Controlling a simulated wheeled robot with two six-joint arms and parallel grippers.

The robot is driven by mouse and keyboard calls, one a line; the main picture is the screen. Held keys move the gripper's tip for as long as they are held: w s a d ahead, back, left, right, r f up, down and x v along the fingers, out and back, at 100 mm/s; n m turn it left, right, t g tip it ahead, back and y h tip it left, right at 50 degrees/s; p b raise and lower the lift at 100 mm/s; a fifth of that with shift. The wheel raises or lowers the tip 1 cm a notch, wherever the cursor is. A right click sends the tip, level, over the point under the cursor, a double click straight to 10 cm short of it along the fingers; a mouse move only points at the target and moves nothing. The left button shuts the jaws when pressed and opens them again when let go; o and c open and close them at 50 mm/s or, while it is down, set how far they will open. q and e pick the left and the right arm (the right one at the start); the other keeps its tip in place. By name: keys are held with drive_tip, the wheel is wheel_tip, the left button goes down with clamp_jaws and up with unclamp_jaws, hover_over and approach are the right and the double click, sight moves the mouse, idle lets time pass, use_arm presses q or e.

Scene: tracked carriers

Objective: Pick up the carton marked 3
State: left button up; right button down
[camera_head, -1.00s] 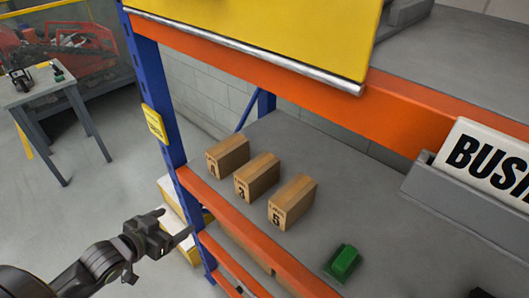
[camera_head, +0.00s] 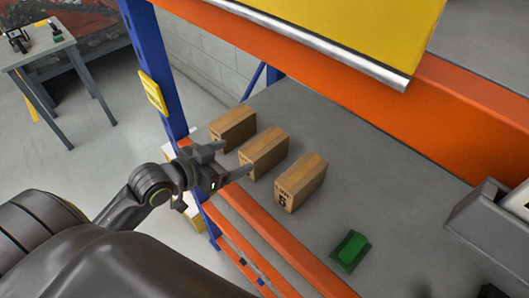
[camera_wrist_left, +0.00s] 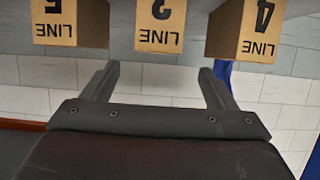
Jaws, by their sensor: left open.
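Three brown cartons stand in a row on the grey shelf (camera_head: 335,130). The middle carton (camera_head: 265,153) is the one marked 3; its front is partly hidden by my gripper in the head view. In the wrist view the middle carton (camera_wrist_left: 161,28) appears upside down, its number cut by the top edge. My left gripper (camera_head: 236,158) is open and empty in front of the middle carton. In the wrist view its fingers (camera_wrist_left: 160,68) spread to either side of that carton's line, seemingly short of it. My right gripper is out of view.
The carton marked 5 (camera_head: 301,182) stands to the right, the carton marked 4 (camera_head: 233,127) to the left. A green object (camera_head: 350,251) lies further right. An orange beam (camera_head: 270,232) edges the shelf; a blue post (camera_head: 157,70) stands left. A yellow panel (camera_head: 350,30) hangs above.

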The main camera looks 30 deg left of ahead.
sight(258, 146)
use_arm(q)
drive_tip(key=x, duration=0.5)
drive_tip(key=shift+r+p, duration=0.15)
drive_tip(key=shift+p, duration=0.15)
drive_tip(key=shift+w+d, duration=0.2)
drive_tip(key=shift+w, duration=0.15)
drive_tip(key=p+x, duration=0.2)
drive_tip(key=x, duration=0.2)
drive_tip(key=shift+d+r, duration=0.15)
drive_tip(key=shift+w+f, duration=0.2)
drive_tip(key=shift+w, duration=0.1)
drive_tip(key=shift+s, duration=0.1)
drive_tip(key=c, duration=1.4)
drive_tip(key=shift+r, duration=0.1)
drive_tip(key=shift+c, duration=0.6)
